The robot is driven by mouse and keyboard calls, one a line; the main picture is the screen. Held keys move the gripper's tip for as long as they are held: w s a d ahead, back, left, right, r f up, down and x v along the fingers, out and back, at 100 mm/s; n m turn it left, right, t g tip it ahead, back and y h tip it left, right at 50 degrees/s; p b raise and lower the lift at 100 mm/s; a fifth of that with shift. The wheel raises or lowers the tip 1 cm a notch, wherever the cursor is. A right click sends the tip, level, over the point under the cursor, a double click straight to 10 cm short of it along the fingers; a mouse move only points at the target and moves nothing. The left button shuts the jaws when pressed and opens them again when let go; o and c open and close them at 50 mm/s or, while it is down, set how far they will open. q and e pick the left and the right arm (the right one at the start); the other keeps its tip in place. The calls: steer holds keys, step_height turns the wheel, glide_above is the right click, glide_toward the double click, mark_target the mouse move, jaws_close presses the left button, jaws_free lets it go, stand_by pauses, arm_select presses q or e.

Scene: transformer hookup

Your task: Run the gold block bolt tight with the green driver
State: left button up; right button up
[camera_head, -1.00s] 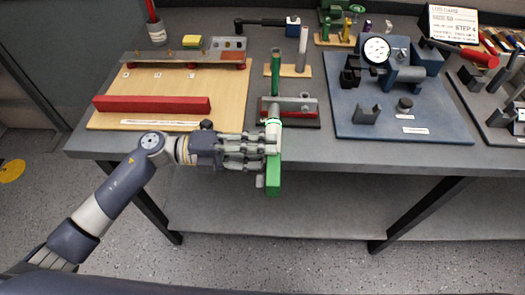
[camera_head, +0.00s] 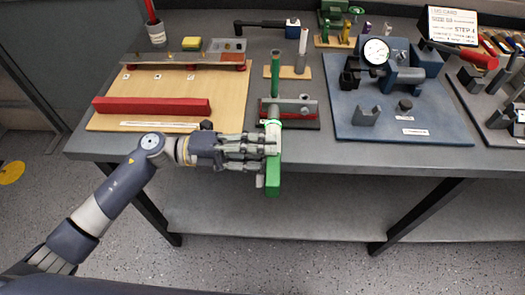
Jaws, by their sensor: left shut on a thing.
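My left gripper (camera_head: 268,148) is shut on the green driver (camera_head: 273,178), in front of the table's front edge. The driver is close to upright. Its green body shows below the fingers and a white band with a green ring shows above them. Just behind its top lies a grey and red block fixture (camera_head: 298,107) with a round boss, and I cannot tell whether they touch. A green rod (camera_head: 275,75) stands behind, in a small wooden stand. I cannot make out the gold block bolt for certain. My right gripper is not in view.
A wooden board (camera_head: 226,103) with a red bar (camera_head: 150,105) and a metal strip lies left. A blue plate (camera_head: 440,122) with a dial gauge (camera_head: 376,51) lies right. A yellow block (camera_head: 192,43), a cup (camera_head: 156,34) and a step sign (camera_head: 453,24) stand farther back.

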mark_target(262, 170)
arm_select(q)
steer(key=shift+w+r, duration=0.1)
steer(key=shift+w, duration=0.05)
stand_by(0.7)
steer(key=shift+s+p, duration=0.3)
steer(key=shift+s, duration=0.4)
steer(key=shift+s+p, duration=0.6)
steer(key=shift+s, duration=1)
